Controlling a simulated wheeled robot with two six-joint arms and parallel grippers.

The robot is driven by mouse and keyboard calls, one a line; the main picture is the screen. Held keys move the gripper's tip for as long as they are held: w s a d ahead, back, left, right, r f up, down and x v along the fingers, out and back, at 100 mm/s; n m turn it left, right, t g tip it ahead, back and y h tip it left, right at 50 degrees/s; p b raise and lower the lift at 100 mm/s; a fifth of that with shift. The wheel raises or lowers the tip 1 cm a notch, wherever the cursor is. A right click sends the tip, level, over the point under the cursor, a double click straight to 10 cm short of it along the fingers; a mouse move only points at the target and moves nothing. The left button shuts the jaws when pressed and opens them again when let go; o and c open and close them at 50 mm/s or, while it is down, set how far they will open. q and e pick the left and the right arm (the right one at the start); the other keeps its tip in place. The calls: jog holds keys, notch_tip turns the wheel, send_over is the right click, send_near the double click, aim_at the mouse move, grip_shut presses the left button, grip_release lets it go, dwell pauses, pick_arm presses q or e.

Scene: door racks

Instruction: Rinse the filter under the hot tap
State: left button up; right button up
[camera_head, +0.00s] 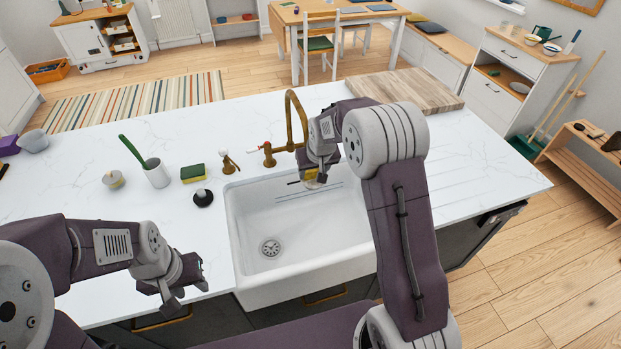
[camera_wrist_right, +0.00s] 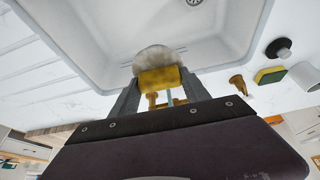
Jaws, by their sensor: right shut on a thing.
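My right gripper (camera_head: 314,180) is over the white sink (camera_head: 240,225), near its back edge. It is shut on a small yellow piece, seen between the fingers in the right wrist view (camera_wrist_right: 160,80). A pale round disc (camera_wrist_right: 153,54), seemingly the filter, shows just beyond the yellow piece. The brass tap (camera_head: 290,108) arches behind the sink, its spout end partly hidden by my right arm. A brass tap handle (camera_head: 267,156) with a reddish part stands left of it. I cannot tell whether water runs. My left gripper (camera_head: 188,280) is open and empty over the counter's front edge, left of the sink.
On the counter left of the sink are a yellow-green sponge (camera_head: 193,174), a black stopper-like piece (camera_head: 203,198), a white cup with a green-handled brush (camera_head: 156,174), a small lidded pot (camera_head: 114,180) and a brass dispenser (camera_head: 228,163). A wooden board (camera_head: 440,95) lies back right.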

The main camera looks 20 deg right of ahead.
jog(key=shift+w+a, duration=0.1)
jog(key=shift+a, duration=0.3)
jog(key=shift+d, duration=0.6)
jog(key=shift+a, duration=0.6)
